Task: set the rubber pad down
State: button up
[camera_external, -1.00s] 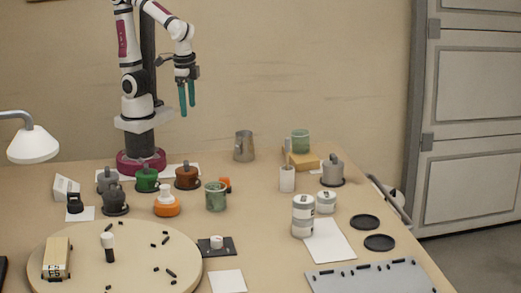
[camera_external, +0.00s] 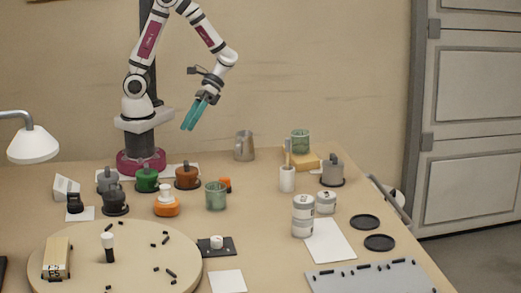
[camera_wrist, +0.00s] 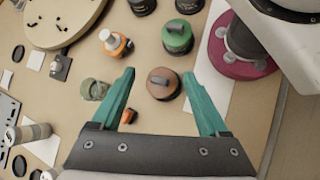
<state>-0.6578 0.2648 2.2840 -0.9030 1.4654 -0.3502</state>
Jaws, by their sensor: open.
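My gripper (camera_external: 190,125) is open with nothing between its teal fingers, held in the air above the back of the bench. It also shows in the wrist view (camera_wrist: 158,76), fingers spread above the brown lidded pot (camera_wrist: 163,88). I cannot tell for sure which thing is the rubber pad. A dark square pad (camera_external: 228,250) lies at the front middle with a small white piece on it, far from my gripper. Two black flat discs (camera_external: 365,221) lie on the right of the bench.
A round wooden board (camera_external: 130,270) with small black pieces is at front left. Pots, an orange-based bottle (camera_external: 166,205) and a green glass (camera_external: 215,196) stand mid-bench. Grey-white cans (camera_external: 303,217) stand at right beside white paper (camera_external: 330,242). A grey tray (camera_external: 375,280) is at front right.

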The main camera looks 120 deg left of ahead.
jog(key=w+a+f+n+t+h, duration=0.3)
jog(key=n, duration=0.3)
jog(key=n+t, duration=0.6)
jog(key=n, duration=0.2)
send_near(224, 178)
jog(key=shift+n, duration=0.3)
jog(key=x, duration=1)
jog(key=shift+f, duration=0.3)
grip_shut()
